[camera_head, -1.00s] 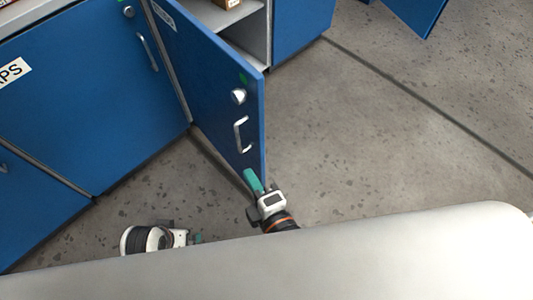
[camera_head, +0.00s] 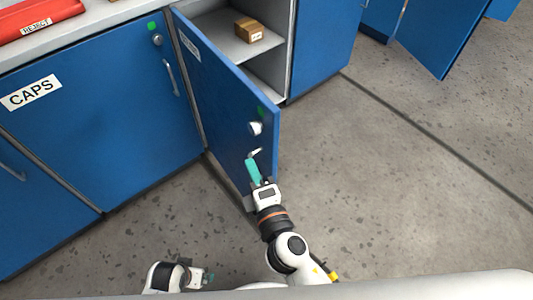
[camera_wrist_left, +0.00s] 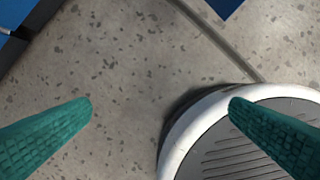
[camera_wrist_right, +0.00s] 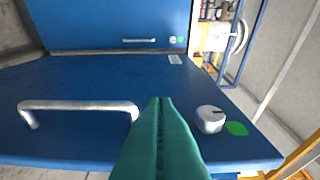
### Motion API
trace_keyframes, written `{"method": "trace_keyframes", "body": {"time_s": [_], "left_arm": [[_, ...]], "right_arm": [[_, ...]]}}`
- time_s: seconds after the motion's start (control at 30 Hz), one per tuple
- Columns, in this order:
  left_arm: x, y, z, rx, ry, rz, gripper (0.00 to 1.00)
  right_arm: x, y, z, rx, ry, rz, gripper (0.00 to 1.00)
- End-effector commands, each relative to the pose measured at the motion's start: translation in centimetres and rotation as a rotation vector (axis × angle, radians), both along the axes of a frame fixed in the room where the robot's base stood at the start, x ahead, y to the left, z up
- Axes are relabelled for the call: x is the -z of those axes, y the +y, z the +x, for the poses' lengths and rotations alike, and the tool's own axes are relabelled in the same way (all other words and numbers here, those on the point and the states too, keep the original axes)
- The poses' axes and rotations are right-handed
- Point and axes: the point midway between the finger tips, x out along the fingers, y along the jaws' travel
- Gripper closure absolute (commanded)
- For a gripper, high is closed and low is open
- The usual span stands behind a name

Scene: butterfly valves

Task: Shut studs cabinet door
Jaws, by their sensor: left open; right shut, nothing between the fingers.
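The open blue cabinet door (camera_head: 225,95) stands swung out from its cabinet, with a round lock knob, a green mark and a handle near its free edge. Its label is too small to read. My right gripper (camera_head: 254,170) is at the door's free edge, over the handle's lower part. In the right wrist view its shut fingers (camera_wrist_right: 160,140) point at the door face (camera_wrist_right: 90,85), between the silver handle (camera_wrist_right: 80,107) and the knob (camera_wrist_right: 210,119). I cannot tell whether they touch. My left gripper (camera_head: 205,279) is low over the floor; its open fingers (camera_wrist_left: 160,108) show in the left wrist view.
Inside the open cabinet a small brown box (camera_head: 248,30) sits on a shelf (camera_head: 225,40). The shut CAPS door (camera_head: 100,110) is to the left. A red REJECT bin (camera_head: 38,18) is on the counter. Another blue door (camera_head: 430,35) stands open at the upper right. The floor (camera_head: 390,180) on the right is clear.

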Motion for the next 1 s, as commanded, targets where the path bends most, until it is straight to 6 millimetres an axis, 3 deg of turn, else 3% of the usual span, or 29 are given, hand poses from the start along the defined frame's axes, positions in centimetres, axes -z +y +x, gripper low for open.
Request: {"method": "trace_keyframes", "body": {"time_s": [0.03, 0.33, 0.8, 1.0], "left_arm": [[0.5, 0.0, -0.2, 0.001, 0.007, 0.001, 0.00], [3.2, 0.1, -1.2, 0.003, 0.018, 0.001, 0.00], [3.4, 0.2, -1.3, 0.004, 0.019, 0.002, 0.00], [3.5, 0.2, -1.5, 0.004, 0.019, 0.002, 0.00]], "right_arm": [[-0.4, 0.3, 1.1, 0.000, -0.003, 0.001, 1.00], [0.0, -2.9, 2.7, 0.001, 0.001, -0.001, 1.00], [0.0, -3.3, 2.9, -0.001, 0.001, 0.001, 1.00], [-0.1, -4.5, 3.6, -0.025, -0.001, -0.004, 1.00]]}}
